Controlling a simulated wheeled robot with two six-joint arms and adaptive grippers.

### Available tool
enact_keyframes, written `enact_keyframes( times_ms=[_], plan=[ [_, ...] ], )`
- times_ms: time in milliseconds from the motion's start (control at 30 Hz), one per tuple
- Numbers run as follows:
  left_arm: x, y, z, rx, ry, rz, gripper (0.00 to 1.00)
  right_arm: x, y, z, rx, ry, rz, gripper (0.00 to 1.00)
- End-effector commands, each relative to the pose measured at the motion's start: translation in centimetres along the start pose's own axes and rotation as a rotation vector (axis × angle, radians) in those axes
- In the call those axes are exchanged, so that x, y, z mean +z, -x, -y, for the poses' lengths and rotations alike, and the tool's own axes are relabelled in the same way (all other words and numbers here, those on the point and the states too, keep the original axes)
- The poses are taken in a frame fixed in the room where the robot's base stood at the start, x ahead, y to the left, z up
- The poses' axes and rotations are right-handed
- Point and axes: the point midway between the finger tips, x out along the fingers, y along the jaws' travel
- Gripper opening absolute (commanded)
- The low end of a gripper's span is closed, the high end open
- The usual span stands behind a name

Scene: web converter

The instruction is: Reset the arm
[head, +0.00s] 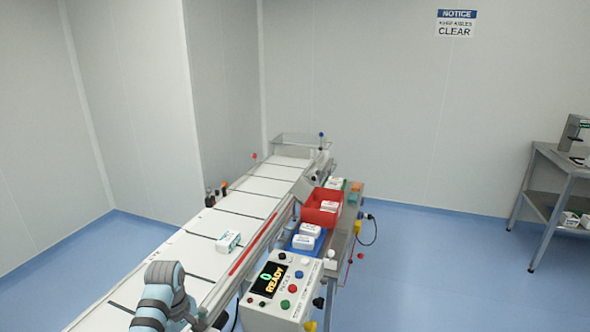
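One of my arms shows at the bottom of the head view as rounded grey-blue links with dark bands, over the near part of the conveyor (182,251). I cannot tell for sure which arm it is. No gripper fingers are visible, so neither gripper's opening nor contents can be seen. My other arm is out of view. A white and green box (228,241) lies on the conveyor belt, beyond and to the right of the visible arm.
A control box (290,290) with a READY display stands right of the belt. Behind it are a blue tray (302,243) with white boxes and a red bin (322,216) with a white box. A metal table (560,157) stands far right. Blue floor (440,270) between is clear.

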Motion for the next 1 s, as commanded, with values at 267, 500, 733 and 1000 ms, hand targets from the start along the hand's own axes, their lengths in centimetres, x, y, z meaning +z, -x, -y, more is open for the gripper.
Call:
enact_keyframes(
  times_ms=[267, 500, 733, 1000],
  plan=[
    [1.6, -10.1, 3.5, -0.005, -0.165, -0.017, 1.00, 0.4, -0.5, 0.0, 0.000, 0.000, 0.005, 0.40],
    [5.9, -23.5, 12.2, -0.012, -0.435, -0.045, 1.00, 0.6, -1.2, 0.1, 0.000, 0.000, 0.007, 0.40],
    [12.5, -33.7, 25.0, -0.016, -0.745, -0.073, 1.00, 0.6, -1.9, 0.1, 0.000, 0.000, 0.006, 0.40],
    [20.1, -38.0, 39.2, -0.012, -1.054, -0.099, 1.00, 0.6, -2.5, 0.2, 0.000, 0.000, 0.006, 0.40]
  ],
)
